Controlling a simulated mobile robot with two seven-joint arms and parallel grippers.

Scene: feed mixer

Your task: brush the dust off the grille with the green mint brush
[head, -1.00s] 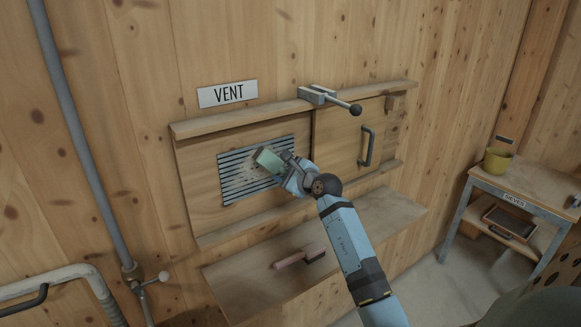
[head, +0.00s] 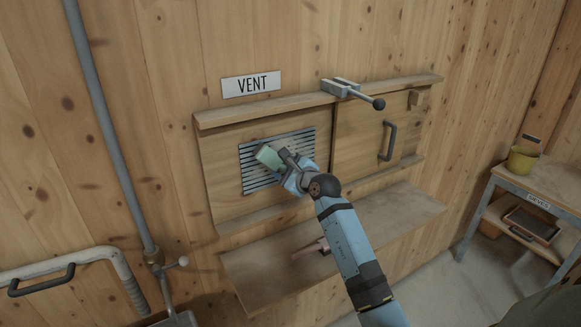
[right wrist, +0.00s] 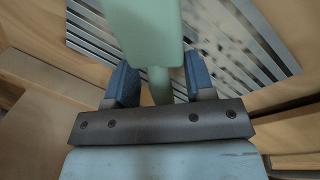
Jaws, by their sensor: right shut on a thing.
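The slatted metal grille (head: 252,181) is set in the left wooden panel under the VENT sign. My right gripper (head: 286,170) is shut on the handle of the mint green brush (head: 268,156) and holds its head in front of the grille's middle. In the right wrist view the two blue fingers (right wrist: 160,84) close around the brush handle. The brush head (right wrist: 140,30) hides part of the grille (right wrist: 225,62) there, and pale patches show between the slats on the right. I cannot tell whether the bristles touch. My left gripper is not in view.
A pinkish brush (head: 306,250) lies on the shelf (head: 262,268) below, partly behind my right arm. A clamp lever (head: 350,92) sits on the upper ledge. A panel with a handle (head: 388,141) is right of the grille. A small table (head: 550,178) holds a yellow pot (head: 522,160).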

